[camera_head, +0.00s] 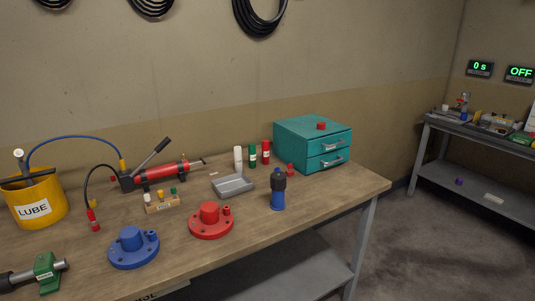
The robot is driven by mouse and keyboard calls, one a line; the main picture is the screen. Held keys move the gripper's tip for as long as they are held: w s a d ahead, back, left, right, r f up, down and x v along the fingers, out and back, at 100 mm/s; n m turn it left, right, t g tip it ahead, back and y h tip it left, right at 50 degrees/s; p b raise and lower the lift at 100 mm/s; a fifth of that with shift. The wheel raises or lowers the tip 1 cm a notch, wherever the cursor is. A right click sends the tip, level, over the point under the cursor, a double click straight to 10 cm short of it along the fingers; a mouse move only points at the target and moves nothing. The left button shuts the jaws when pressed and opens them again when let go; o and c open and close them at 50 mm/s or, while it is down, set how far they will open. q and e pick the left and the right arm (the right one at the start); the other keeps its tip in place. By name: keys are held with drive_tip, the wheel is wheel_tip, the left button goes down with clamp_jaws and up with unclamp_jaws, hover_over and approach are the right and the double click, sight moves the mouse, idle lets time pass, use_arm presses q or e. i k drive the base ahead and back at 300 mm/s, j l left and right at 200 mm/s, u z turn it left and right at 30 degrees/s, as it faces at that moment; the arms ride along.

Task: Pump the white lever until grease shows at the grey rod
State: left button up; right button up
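A yellow bucket marked LUBE (35,203) stands at the left end of the table. A small upright part with a white top (18,155) rises from it; I cannot tell whether this is the white lever. No grease can be made out at this rod. Neither of my grippers is in view.
On the wooden table (300,215) stand a red hand pump (165,174) with a black lever, blue (134,249) and red flanges (211,222), a grey tray (233,194), a dark-topped blue bottle (278,190) and a teal drawer box (300,140). Wall displays read 0 s (480,68) and OFF (520,73).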

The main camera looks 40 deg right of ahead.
sight(18, 153)
drive_tip(key=i+l+z, duration=0.1)
drive_tip(key=i+z, duration=0.15)
drive_tip(key=i, duration=0.35)
drive_tip(key=i+z, duration=0.25)
drive_tip(key=i, duration=0.35)
drive_tip(key=i+j+z, duration=0.3)
drive_tip(key=i, duration=0.25)
drive_tip(key=k+j+z, duration=0.1)
drive_tip(key=k+j, duration=0.25)
drive_tip(key=k+j+z, duration=0.15)
drive_tip(key=k+j, duration=0.2)
drive_tip(key=k, duration=0.15)
